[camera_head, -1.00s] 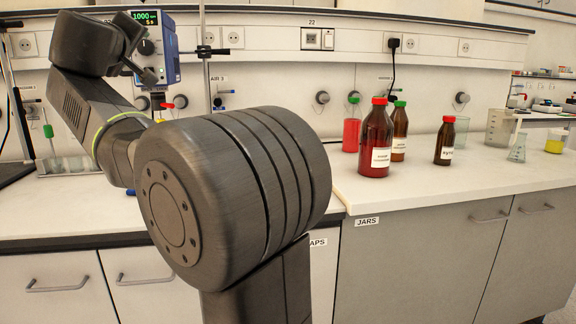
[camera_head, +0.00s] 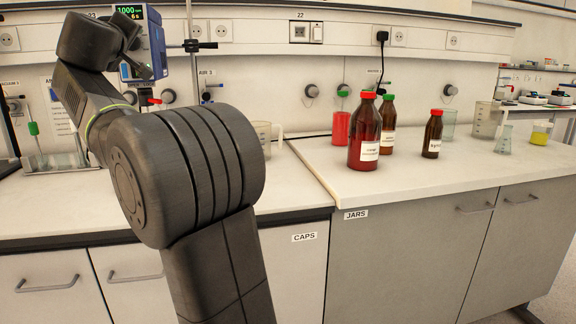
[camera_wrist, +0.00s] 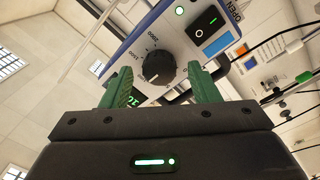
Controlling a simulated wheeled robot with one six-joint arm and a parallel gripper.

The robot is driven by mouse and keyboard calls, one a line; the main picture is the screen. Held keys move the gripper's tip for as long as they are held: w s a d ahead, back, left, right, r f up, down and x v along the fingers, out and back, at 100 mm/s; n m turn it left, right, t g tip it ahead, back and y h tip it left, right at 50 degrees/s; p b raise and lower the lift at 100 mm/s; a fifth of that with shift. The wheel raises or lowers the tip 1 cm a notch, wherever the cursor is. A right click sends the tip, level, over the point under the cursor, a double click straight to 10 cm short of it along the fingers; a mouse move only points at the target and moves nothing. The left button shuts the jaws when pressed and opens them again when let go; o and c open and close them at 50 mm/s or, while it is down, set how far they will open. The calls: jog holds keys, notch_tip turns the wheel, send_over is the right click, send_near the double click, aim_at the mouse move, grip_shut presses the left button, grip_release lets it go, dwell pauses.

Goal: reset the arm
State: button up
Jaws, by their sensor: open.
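My gripper (camera_wrist: 163,92) shows in the wrist view with its two green fingers apart and nothing between them. Behind the fingers is a blue-and-white instrument with a black dial (camera_wrist: 158,66) and a black power switch. In the head view my arm is raised and folded at the left, with its end near the same instrument (camera_head: 153,45), whose display reads 1000 rpm. My fingertips are hard to make out in the head view. I cannot tell how far the fingers are from the instrument.
On the right worktop (camera_head: 440,175) stand a large red-capped brown bottle (camera_head: 365,135), a green-capped bottle (camera_head: 388,112), a small red-capped bottle (camera_head: 432,138), a red container (camera_head: 340,127) and several beakers. A clear beaker (camera_head: 263,135) stands behind my arm. The worktop's front is clear.

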jog(key=b+v, duration=0.1)
jog(key=v, duration=1.3)
jog(key=w+a+r+n+y+p, duration=0.1)
jog(key=w+a+n+p, duration=0.1)
jog(key=w+n+p, duration=1.2)
jog(key=n+p, duration=0.6)
jog(key=p, duration=0.6)
jog(key=shift+a+g, duration=0.3)
jog(key=shift+a, duration=0.1)
jog(key=shift+f+n+p, duration=0.1)
jog(key=shift+n+p, duration=0.35)
jog(key=shift+n, duration=0.05)
jog(key=shift+s+d+f, duration=0.1)
jog(key=shift+f, duration=0.05)
